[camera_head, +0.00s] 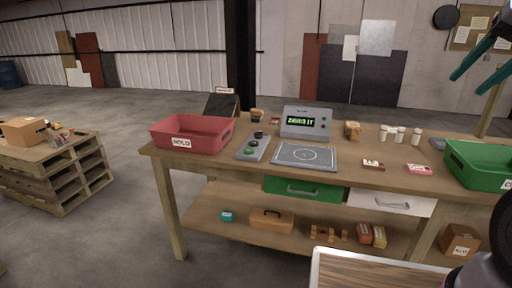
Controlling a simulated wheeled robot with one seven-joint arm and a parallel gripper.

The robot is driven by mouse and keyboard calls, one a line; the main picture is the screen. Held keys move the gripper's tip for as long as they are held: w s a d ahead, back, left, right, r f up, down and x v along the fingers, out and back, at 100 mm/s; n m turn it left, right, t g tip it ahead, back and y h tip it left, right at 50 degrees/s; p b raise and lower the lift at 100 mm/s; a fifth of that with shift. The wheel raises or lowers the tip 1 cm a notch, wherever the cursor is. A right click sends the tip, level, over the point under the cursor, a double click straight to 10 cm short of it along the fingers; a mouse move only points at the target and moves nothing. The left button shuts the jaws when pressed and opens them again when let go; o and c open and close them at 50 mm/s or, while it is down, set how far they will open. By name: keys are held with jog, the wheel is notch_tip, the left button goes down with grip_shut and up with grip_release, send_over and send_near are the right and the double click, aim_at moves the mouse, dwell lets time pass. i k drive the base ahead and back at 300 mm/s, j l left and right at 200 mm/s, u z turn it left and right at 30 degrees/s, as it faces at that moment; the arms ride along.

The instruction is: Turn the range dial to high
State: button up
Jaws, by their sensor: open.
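A grey detector unit (306,122) with a lit green display stands at the back of the workbench. Small red and green round controls sit on its right side. In front of it to the left lies a grey control box (254,147) with a dark knob (258,134) at its far end and green round parts nearer. I cannot tell which control is the range dial or where it points; labels are too small. My gripper (467,86) is at the upper right, its teal fingers apart and empty, well above and away from the bench controls.
A flat grey plate (304,157) lies before the detector. A red HOLD tray (193,135) is left, a green tray (482,165) right. Several white bottles (399,134) and small items stand between. A wooden-topped surface (380,272) is in the foreground. A pallet (57,170) stands left.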

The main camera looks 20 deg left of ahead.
aim_at(258, 135)
jog(key=i+j+u, duration=0.6)
jog(key=i+j, duration=0.25)
